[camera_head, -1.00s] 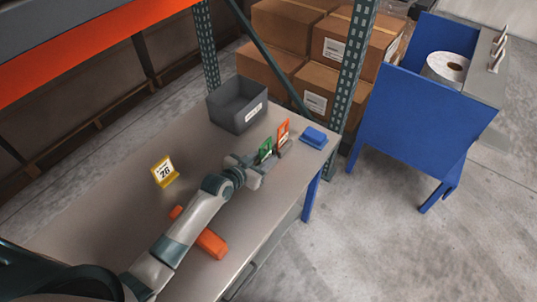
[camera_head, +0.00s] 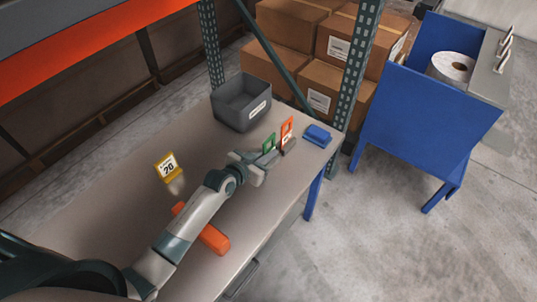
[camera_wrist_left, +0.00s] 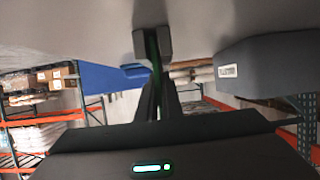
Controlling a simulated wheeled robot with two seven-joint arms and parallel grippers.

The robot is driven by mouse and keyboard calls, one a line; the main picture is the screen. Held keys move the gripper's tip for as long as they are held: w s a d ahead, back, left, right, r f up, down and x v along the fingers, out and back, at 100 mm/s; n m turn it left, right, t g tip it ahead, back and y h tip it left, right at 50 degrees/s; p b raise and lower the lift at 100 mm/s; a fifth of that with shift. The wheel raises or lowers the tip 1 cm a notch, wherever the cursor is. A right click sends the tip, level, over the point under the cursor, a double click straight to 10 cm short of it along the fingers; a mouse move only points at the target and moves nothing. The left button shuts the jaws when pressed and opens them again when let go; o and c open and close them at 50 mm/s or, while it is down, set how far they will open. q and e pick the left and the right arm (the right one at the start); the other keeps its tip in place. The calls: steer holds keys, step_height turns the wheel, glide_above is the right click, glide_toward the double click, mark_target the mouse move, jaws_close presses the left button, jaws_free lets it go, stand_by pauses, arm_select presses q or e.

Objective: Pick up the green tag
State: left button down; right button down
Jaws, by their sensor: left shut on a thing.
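The green tag (camera_head: 268,143) stands upright near the right end of the grey table (camera_head: 110,200), left of an orange-red tag (camera_head: 286,130). My left gripper (camera_head: 261,157) is shut on its lower part. In the left wrist view the green tag (camera_wrist_left: 154,50) shows almost edge-on as a thin strip at the shut fingers (camera_wrist_left: 155,88), close to a small grey block (camera_wrist_left: 153,42). I cannot tell whether the tag touches this block. My right gripper is not in view.
A grey labelled bin (camera_head: 240,108) stands behind the tags. A blue item (camera_head: 317,135) lies to their right. A yellow numbered tag (camera_head: 167,165) is at the left. An orange tool (camera_head: 213,238) lies beside my left arm. A rack post (camera_head: 352,85) rises past the table.

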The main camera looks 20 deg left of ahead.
arm_select(q)
steer(key=shift+r, duration=0.35)
steer(key=r, duration=0.1)
steer(key=r+b, duration=0.1)
steer(key=r, duration=0.1)
steer(key=shift+s+d+r, duration=0.1)
steer(key=shift+s+d, duration=0.05)
steer(key=shift+d, duration=0.25)
steer(key=s+d+r+b, duration=0.2)
steer(key=s+d+r, duration=0.3)
steer(key=d, duration=0.4)
steer(key=shift+d+r, duration=0.25)
steer(key=shift+r, duration=0.6)
step_height(320, 180, up, 23)
steer(key=n+y+b, duration=0.3)
steer(key=n+y, duration=0.1)
steer(key=y, duration=0.1)
glide_above(270, 148)
steer(key=s+a, duration=0.2)
steer(key=s, duration=0.3)
steer(key=shift+t, duration=0.4)
